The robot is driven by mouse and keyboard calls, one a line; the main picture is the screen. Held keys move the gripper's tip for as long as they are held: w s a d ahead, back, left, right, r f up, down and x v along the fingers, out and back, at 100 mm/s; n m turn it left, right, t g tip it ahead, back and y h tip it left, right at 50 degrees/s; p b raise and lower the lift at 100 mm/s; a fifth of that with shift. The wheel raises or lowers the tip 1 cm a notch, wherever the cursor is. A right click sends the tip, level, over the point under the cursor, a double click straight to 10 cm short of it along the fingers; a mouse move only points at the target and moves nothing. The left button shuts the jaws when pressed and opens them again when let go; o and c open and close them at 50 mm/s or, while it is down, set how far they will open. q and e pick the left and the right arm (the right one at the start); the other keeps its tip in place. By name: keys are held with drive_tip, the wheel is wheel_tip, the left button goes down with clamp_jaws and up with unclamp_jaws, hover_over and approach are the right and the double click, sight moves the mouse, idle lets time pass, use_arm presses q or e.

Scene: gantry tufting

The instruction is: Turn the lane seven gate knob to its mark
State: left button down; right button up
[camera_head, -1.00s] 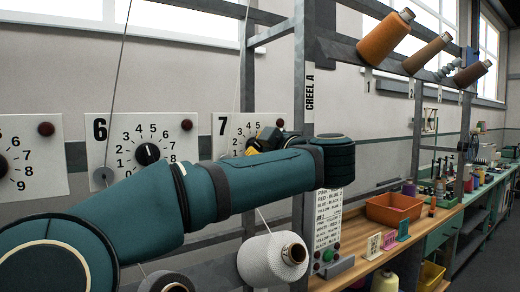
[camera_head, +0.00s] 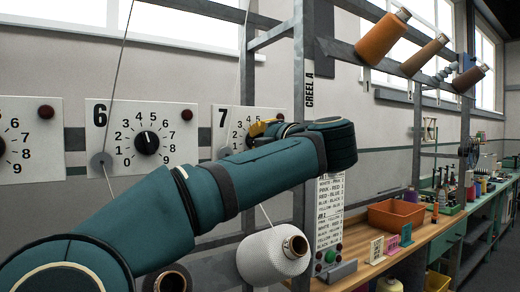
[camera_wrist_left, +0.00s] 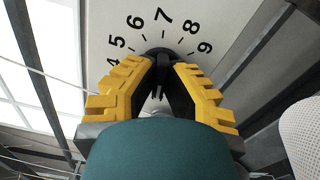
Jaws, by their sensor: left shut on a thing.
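The lane seven gate panel (camera_head: 232,117) is a white plate with a black 7 and a ring of numbers, partly covered by my left arm. My left gripper (camera_head: 265,127) is at its dial in the head view. In the left wrist view, my left gripper (camera_wrist_left: 160,72) has its yellow-padded fingers on both sides of the black gate knob (camera_wrist_left: 160,52) and is shut on it. The numbers 5 to 9 show around the knob there. The knob's pointer and the mark cannot be made out. My right gripper is not in view.
The lane six panel (camera_head: 140,138) is at the left, with a taut thread and grey disc before it. A white yarn cone (camera_head: 265,258) hangs below my left arm. A creel post (camera_head: 303,100) stands right of panel seven. An orange bin (camera_head: 396,214) is on the bench.

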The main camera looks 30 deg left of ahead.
use_arm(q)
drive_tip(key=n+b, duration=0.2)
drive_tip(key=n, duration=0.1)
drive_tip(key=shift+n, duration=0.3)
drive_tip(key=shift+n+b, duration=0.8)
drive_tip(key=shift+n, duration=0.9)
drive_tip(key=shift+r, duration=0.1)
drive_tip(key=c, duration=1)
unclamp_jaws()
drive_tip(key=shift+a, duration=0.1)
drive_tip(key=shift+c, duration=0.2)
drive_tip(key=v, duration=1.2)
